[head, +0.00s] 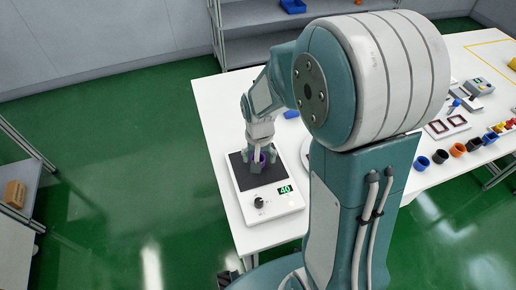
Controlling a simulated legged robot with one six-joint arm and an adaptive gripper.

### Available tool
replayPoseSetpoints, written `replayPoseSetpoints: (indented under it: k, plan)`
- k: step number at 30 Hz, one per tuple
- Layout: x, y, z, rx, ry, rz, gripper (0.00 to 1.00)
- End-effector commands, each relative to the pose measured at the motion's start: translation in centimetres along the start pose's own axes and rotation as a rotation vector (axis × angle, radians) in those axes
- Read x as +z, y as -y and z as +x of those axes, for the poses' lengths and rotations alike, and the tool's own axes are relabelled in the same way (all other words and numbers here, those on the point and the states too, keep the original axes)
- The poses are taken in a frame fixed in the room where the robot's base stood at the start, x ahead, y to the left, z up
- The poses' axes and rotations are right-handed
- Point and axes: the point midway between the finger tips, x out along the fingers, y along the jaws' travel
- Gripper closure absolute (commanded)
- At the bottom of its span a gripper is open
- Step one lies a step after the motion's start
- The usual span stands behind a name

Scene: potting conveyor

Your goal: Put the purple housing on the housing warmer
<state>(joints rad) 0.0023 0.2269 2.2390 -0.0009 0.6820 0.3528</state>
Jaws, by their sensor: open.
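The housing warmer (278,205) is a white unit with a dark top plate, a knob and a green display reading 40. It sits at the left end of the white table. The purple housing (264,158) is at the dark plate, partly hidden by my gripper. My gripper (257,164) points down over the plate, right at the housing, with its jaws open. From this view I cannot tell whether the fingers touch the housing, or whether it rests flat on the plate.
Several dark, orange and blue housings (458,150) stand in a row on the right part of the table. Red-brown frames (457,122) and a grey device (478,86) lie behind them. A blue item (291,114) sits beyond the warmer. Shelving stands behind and at left.

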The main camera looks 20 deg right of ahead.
Motion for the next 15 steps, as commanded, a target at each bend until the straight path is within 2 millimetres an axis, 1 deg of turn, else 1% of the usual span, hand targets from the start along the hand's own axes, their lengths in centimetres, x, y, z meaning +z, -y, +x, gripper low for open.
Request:
replayPoseSetpoints:
  k: [12, 15]
  plan:
    - [-0.1, 0.1, -8.3, -0.002, -0.006, -0.002, 0.13]
    - [0.0, 0.0, -9.9, -0.002, -0.004, -0.001, 0.13]
